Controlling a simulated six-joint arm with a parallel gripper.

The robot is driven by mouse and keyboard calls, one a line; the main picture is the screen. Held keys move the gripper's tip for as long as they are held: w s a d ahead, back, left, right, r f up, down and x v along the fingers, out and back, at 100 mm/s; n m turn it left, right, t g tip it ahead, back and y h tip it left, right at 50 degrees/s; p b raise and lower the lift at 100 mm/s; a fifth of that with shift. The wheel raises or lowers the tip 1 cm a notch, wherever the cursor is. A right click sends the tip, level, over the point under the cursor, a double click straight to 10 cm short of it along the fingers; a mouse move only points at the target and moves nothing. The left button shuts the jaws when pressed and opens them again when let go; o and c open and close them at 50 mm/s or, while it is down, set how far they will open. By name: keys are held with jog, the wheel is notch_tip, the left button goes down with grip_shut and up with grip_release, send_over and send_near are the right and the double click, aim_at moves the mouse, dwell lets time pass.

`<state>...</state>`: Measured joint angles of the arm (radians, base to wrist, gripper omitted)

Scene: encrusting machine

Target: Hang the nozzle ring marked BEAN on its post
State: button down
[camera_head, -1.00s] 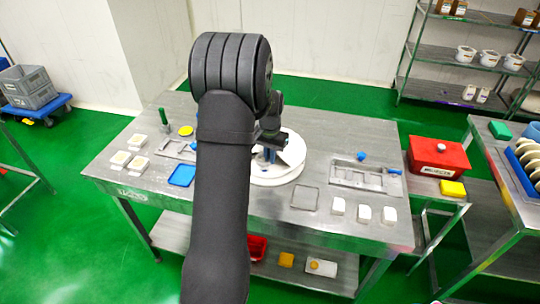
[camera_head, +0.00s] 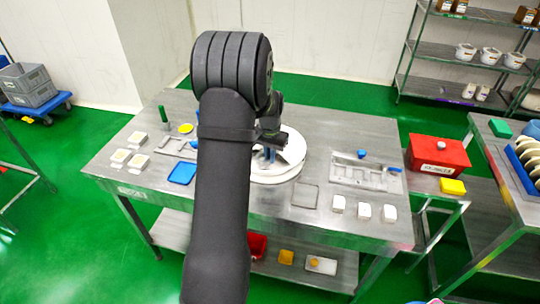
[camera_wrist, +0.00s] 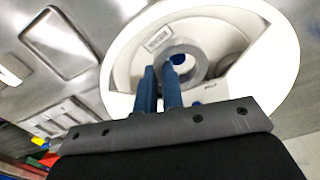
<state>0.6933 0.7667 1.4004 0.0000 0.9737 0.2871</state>
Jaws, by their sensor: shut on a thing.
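My gripper (camera_wrist: 158,70) has two blue fingers, nearly together, over the white round machine part (camera_wrist: 282,70). They are shut on a grey ring (camera_wrist: 198,68), whose near-left rim meets the fingertips. A blue piece shows through the ring's hole. I cannot read any BEAN marking on the ring. A small white label (camera_wrist: 157,38) lies just beyond it, too blurred to read. In the head view my gripper (camera_head: 268,155) is over the white round part (camera_head: 285,177) at the middle of the steel table, partly hidden by my arm. I cannot make out which post is the ring's.
A blue tray (camera_head: 182,172), white blocks (camera_head: 137,162) and a green upright piece (camera_head: 163,115) stand left on the table (camera_head: 330,125). A metal frame tray (camera_head: 345,178) with small blue parts and several white blocks (camera_head: 364,210) are at right. A red box (camera_head: 438,153) stands beyond.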

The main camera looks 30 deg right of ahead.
jog(key=shift+f, duration=1.65)
dwell(0.5)
jog(key=c, duration=1.5)
grip_release()
jog(key=shift+w, duration=0.1)
jog(key=shift+c, duration=0.5)
jog(key=shift+r, duration=0.15)
